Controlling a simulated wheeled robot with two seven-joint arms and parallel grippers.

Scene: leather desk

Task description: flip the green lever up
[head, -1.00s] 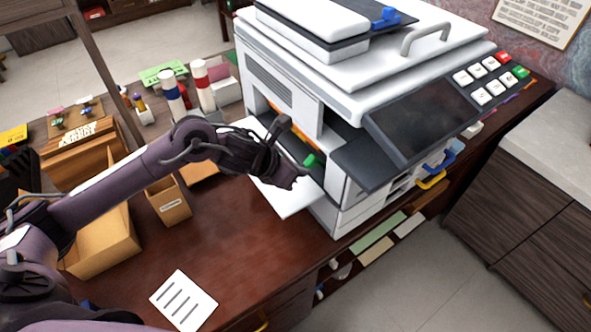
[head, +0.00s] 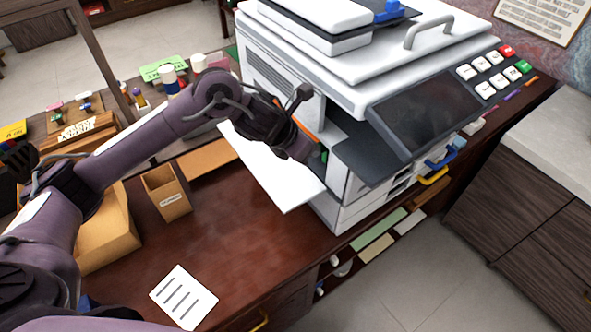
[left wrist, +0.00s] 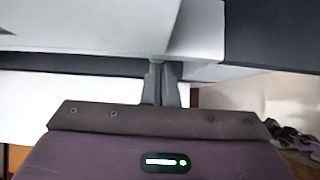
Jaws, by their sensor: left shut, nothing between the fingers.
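The green lever (head: 324,156) sits inside the open side of the white copier (head: 345,208), and only a small green part of it shows beside my gripper. My left gripper (head: 312,154) reaches into that opening, with its tips at or very close to the lever. In the left wrist view the fingers (left wrist: 163,82) are together with nothing between them, and a sliver of the green lever (left wrist: 156,61) shows just past their tips. I cannot tell whether they touch. The lever's base is hidden. My right gripper is not in view.
The copier's white side door (head: 285,190) hangs open below my gripper. The control panel (head: 425,115) juts out to the right. Cardboard boxes (head: 168,195), bottles (head: 170,80) and a printed sheet (head: 184,298) are on the desk. The desk's front middle is clear.

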